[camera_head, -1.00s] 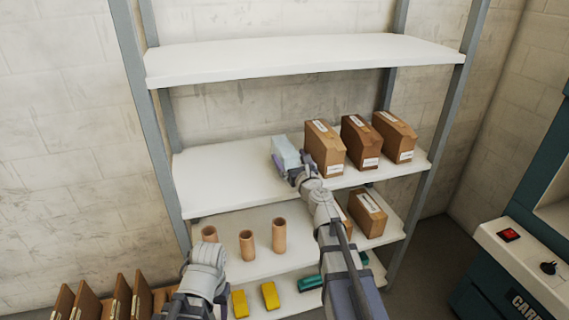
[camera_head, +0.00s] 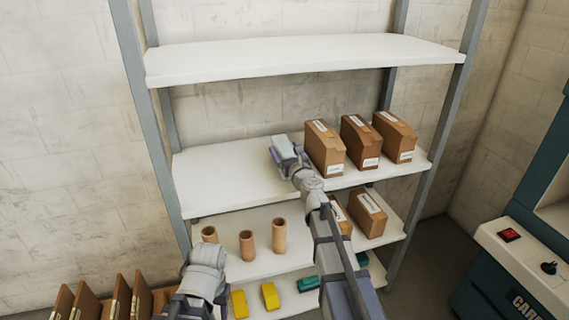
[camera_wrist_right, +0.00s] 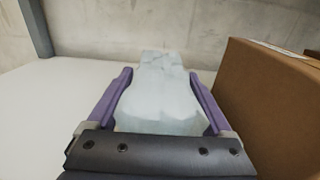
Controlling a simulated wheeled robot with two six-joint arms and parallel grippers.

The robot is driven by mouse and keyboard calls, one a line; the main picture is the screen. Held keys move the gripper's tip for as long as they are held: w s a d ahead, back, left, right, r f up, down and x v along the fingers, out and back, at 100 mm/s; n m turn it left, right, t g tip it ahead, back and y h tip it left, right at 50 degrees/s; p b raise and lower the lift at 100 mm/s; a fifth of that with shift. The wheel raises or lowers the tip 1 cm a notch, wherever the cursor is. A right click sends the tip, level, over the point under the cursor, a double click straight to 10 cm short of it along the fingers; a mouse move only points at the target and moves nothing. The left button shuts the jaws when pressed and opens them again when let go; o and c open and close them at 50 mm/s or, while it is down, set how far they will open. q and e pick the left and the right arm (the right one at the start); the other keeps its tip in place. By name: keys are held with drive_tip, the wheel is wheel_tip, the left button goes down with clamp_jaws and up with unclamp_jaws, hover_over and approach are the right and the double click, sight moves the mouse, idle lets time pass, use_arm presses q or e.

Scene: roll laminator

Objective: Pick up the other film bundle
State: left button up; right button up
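The film bundle (camera_head: 284,145) is a pale, light-blue block on the second shelf from the top, left of the brown boxes. In the right wrist view the film bundle (camera_wrist_right: 160,95) lies lengthwise between the two purple fingers of my right gripper (camera_wrist_right: 163,100). The fingers stand apart on either side of it, and thin gaps seem to show beside it. In the head view my right gripper (camera_head: 286,155) is around the bundle and hides its near part. My left arm's wrist shows at the lower left, but its fingers are not visible.
Several brown boxes (camera_head: 359,141) stand on the same shelf (camera_head: 220,177); the nearest box (camera_wrist_right: 262,110) is close beside my right gripper. The shelf's left part is clear. Cardboard tubes (camera_head: 279,236) stand below. A teal machine (camera_head: 520,270) is at the right.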

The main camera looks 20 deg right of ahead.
drive_tip(key=c, duration=0.8)
drive_tip(key=shift+r, duration=0.15)
wheel_tip(320, 180, up, 10)
drive_tip(key=p, duration=1)
